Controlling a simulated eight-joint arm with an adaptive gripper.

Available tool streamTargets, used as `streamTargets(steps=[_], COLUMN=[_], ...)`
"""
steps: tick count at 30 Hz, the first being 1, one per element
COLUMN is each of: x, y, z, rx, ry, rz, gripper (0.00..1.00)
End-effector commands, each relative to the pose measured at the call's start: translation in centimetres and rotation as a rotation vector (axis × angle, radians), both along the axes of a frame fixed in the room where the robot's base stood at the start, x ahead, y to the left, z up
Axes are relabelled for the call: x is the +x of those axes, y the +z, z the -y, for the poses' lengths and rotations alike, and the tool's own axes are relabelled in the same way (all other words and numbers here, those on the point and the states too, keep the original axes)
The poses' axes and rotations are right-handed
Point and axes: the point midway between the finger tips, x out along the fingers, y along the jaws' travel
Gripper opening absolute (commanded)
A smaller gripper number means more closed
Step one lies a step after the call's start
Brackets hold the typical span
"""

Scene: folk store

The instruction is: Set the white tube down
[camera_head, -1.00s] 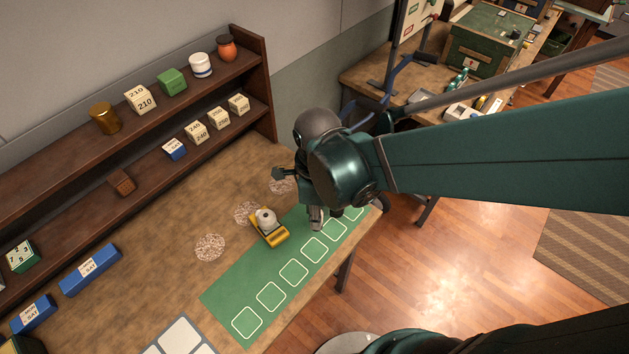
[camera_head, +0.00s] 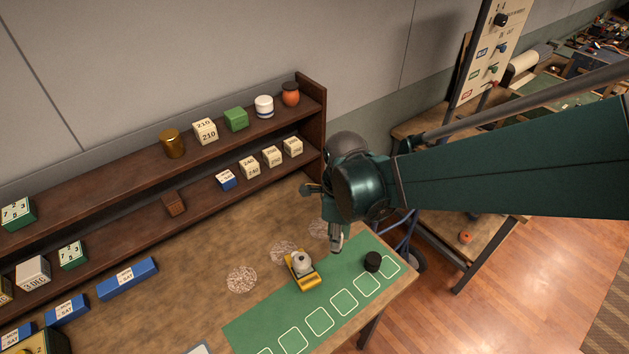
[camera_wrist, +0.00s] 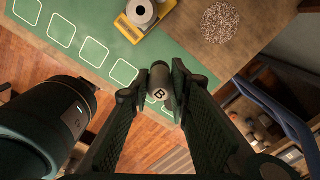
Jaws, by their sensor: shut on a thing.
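In the head view, my gripper (camera_head: 336,238) hangs near the back edge of the green mat (camera_head: 245,333), right of the yellow dispenser. A small pale part shows below it there; I cannot tell whether it is tube or fingertip. The wrist view shows the mat's white-outlined squares behind the tube. The tube's lower end is hidden, and contact with the mat cannot be seen.
The yellow dispenser (camera_head: 304,282) with a white roll stands on the mat. A dark round cylinder (camera_head: 372,261) stands at its right end. Speckled discs (camera_head: 242,279) lie behind the mat. A two-tier shelf (camera_head: 314,125) with blocks and jars borders the bench. Several outlined squares are bare.

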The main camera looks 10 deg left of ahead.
Motion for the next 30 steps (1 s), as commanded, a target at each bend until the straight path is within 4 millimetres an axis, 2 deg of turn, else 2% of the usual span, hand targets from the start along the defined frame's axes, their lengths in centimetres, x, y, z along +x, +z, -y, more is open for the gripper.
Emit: streamTargets(steps=[3, 21, 30], x=[2.2, 11.9, 15.3], y=[0.3, -0.1, -0.8], z=[-1.4, -7.8, -10.3], rx=[0.0, 0.0, 0.0], ry=[0.017, 0.101, 0.133], rz=[0.0, 0.0, 0.0], gripper=[0.13, 0.13, 0.13])
